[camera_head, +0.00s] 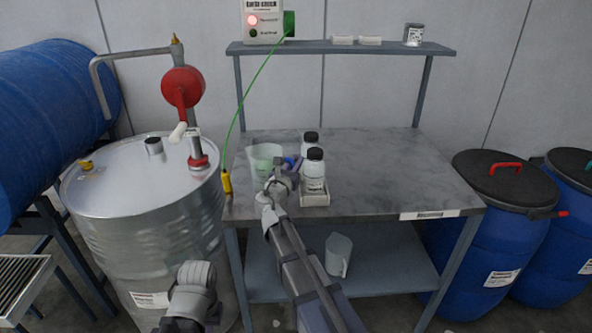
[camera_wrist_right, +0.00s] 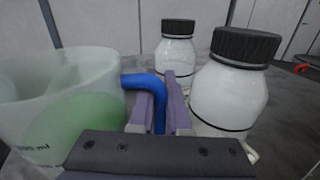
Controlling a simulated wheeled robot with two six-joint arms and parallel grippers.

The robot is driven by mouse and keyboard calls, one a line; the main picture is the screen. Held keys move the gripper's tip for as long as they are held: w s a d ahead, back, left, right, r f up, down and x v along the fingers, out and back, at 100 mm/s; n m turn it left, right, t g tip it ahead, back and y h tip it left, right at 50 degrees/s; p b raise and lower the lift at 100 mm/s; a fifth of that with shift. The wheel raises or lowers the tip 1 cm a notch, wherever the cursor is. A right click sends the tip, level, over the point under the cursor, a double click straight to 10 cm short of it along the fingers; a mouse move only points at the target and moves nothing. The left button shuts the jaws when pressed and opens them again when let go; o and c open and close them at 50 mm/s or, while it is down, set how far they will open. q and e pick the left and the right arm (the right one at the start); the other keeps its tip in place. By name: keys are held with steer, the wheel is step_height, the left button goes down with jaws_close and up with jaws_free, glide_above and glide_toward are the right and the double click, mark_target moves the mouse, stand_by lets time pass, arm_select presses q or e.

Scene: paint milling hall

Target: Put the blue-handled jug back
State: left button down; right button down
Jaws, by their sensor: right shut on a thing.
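The blue-handled jug (camera_head: 264,163) is a clear, greenish plastic jug at the left part of the grey bench top. In the right wrist view the jug (camera_wrist_right: 60,105) fills the left side, upright, with green showing low in it and its blue handle (camera_wrist_right: 146,82) facing my fingers. My right gripper (camera_wrist_right: 163,100) is shut on this handle. In the head view my right gripper (camera_head: 287,170) is largely hidden by its own wrist. I cannot tell whether the jug's base touches the bench. My left arm shows at the bottom left, its fingers out of sight.
Two white bottles with black caps (camera_head: 314,170) (camera_wrist_right: 178,45) stand close right of my right gripper, the nearer on a small pale tray (camera_head: 316,199). A steel drum (camera_head: 140,180) stands left. A green cable with yellow clamp (camera_head: 226,181) hangs at the bench's left edge. The bench's right side is clear.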

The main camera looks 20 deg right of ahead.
steer(key=shift+f, duration=0.1)
steer(key=c, duration=1.3)
jaws_free()
steer(key=shift+f, duration=0.1)
steer(key=shift+o, duration=0.7)
steer(key=v, duration=1.2)
